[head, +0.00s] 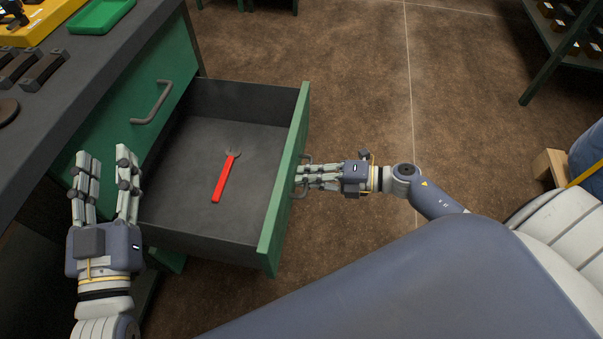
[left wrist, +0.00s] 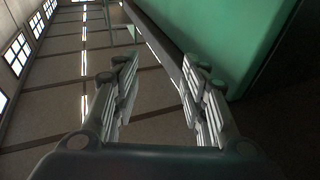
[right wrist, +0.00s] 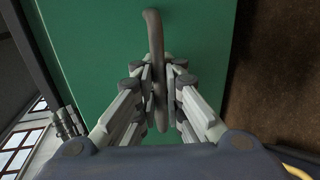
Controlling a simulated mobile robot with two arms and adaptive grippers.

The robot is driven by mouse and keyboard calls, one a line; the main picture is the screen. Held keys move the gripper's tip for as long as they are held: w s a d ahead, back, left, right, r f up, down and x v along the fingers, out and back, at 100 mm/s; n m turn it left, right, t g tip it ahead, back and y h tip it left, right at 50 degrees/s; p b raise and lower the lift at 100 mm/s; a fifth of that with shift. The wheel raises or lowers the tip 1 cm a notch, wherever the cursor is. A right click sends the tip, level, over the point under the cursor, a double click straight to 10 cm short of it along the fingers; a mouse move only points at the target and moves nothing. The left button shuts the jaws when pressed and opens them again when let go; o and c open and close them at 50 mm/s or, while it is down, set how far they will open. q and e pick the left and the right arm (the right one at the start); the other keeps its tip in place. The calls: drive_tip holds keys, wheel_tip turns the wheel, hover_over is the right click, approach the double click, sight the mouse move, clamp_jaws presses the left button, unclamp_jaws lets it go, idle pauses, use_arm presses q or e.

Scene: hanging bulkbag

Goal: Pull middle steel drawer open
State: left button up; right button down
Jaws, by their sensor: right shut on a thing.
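The steel drawer (head: 285,190) with a green front stands well out of the dark workbench in the head view. Its grey inside is in plain sight, and a red-handled wrench (head: 224,178) lies on its floor. My right gripper (head: 302,176) is shut on the drawer's grey bar handle, on the outside of the front. In the right wrist view the handle (right wrist: 153,50) runs between the fingers. My left gripper (head: 104,158) is open and empty, at the drawer's left side near the bench. Its spread fingers also show in the left wrist view (left wrist: 155,75).
A closed green front with a grey handle (head: 152,103) is above the open drawer. The bench top (head: 90,65) holds a green tray (head: 101,15), a yellow bin (head: 40,20) and dark blocks. A shelf (head: 560,50) stands at the upper right. Brown floor beyond the drawer is clear.

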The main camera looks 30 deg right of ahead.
drive_tip(key=shift+r, duration=0.1)
drive_tip(key=c, duration=2)
unclamp_jaws()
drive_tip(key=v, duration=1.2)
